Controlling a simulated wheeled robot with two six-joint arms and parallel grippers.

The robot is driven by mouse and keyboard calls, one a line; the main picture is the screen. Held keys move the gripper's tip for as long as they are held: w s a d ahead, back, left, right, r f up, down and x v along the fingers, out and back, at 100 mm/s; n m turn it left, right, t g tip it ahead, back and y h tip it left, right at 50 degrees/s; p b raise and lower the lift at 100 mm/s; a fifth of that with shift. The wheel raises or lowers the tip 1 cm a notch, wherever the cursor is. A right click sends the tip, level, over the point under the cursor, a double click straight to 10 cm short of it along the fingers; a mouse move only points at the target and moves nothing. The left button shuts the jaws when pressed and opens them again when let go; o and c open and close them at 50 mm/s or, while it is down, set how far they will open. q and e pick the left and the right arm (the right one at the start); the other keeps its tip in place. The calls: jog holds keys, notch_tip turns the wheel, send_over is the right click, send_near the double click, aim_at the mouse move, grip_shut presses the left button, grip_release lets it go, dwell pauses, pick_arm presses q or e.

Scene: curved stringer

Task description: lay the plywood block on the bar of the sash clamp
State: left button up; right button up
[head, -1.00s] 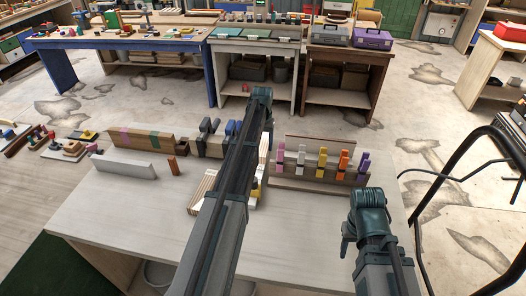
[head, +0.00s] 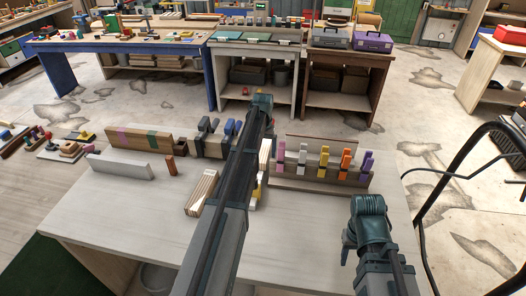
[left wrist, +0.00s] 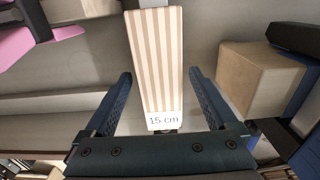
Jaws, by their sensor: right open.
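In the left wrist view a long block with pale and tan stripes (left wrist: 156,70), labelled "15 cm" at its near end, lies between the two fingers of my left gripper (left wrist: 161,75). A gap shows on each side, so the gripper looks open around it. In the head view my left arm hides this gripper's fingers. A striped plywood block (head: 202,190) lies on the pale table left of that arm; a pale piece (head: 264,155) shows just right of it. My right gripper (head: 347,242) is open and empty at the table's right front. I cannot clearly make out the sash clamp.
A wooden rack (head: 320,185) with several coloured clamps stands right of my left arm. The front of the table (head: 130,220) is clear.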

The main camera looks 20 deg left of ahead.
aim_at(263, 150)
pick_arm(q)
jog(key=shift+r, duration=0.1)
pick_arm(e)
jog(key=shift+r, duration=0.15)
pick_arm(q)
notch_tip(263, 150, up, 12)
jog(key=p, duration=1.2)
pick_arm(e)
notch_tip(263, 150, up, 12)
pick_arm(q)
jog(key=shift+s, duration=0.1)
pick_arm(e)
jog(key=shift+s, duration=0.1)
